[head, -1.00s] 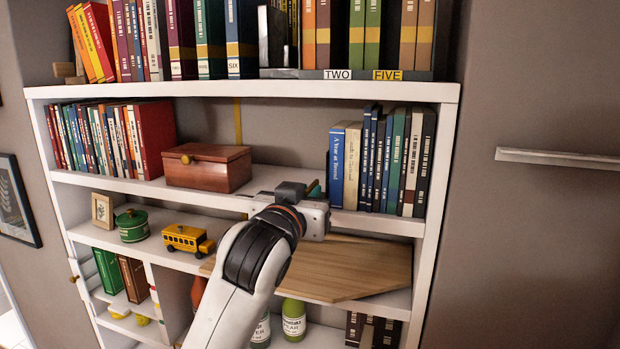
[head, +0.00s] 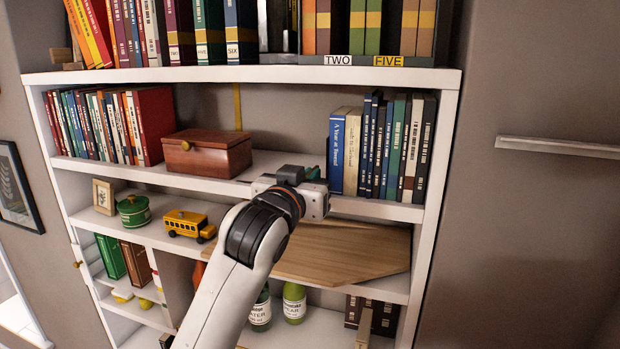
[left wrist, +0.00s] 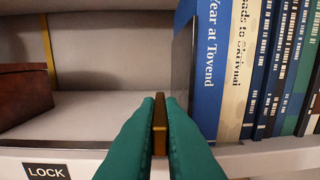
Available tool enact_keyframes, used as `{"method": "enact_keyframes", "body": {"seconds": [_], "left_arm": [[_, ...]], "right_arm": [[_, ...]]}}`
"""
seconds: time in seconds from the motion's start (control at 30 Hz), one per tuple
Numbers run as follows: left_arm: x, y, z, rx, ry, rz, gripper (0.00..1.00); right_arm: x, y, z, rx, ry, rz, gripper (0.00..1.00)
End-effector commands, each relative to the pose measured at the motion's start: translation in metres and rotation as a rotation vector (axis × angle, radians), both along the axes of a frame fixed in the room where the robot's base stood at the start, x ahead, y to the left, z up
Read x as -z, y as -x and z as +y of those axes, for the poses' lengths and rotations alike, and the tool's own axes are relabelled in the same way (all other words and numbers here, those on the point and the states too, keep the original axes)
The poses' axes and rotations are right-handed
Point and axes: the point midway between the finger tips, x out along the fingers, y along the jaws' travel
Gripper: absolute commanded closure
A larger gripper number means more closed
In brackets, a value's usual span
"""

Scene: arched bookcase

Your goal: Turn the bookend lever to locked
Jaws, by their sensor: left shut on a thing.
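My left gripper (head: 313,174) is at the front edge of the middle shelf, just left of the blue book. In the left wrist view its two teal fingers (left wrist: 160,128) are closed on the brass-coloured lever (left wrist: 160,112), which looks upright between them. The dark, thin bookend plate (left wrist: 184,75) stands behind the lever, beside the blue book (left wrist: 210,60). A black label reading LOCK (left wrist: 46,171) is on the shelf's front edge, left of the lever. The fingers hide much of the lever and its base. My right gripper is not in view.
A reddish wooden box (head: 206,155) sits left of the gripper on the same shelf, with bare shelf between. Several books stand right of the bookend. Below are a wooden board (head: 340,252), a toy bus (head: 188,225) and a green pot (head: 133,210).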

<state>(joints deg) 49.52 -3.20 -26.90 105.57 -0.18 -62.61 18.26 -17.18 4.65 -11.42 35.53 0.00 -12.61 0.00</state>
Motion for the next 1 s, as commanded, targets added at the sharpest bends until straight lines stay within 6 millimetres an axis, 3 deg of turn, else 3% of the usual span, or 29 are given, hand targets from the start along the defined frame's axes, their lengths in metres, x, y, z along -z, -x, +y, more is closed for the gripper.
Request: {"method": "enact_keyframes", "body": {"seconds": [0.47, 1.0], "left_arm": [[0.000, -0.009, 0.015, 0.345, -0.002, -0.002, 1.00], [0.000, -0.023, 0.022, 0.853, 0.006, -0.001, 1.00]], "right_arm": [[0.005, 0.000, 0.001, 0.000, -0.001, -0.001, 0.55], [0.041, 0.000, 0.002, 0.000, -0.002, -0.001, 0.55]]}}
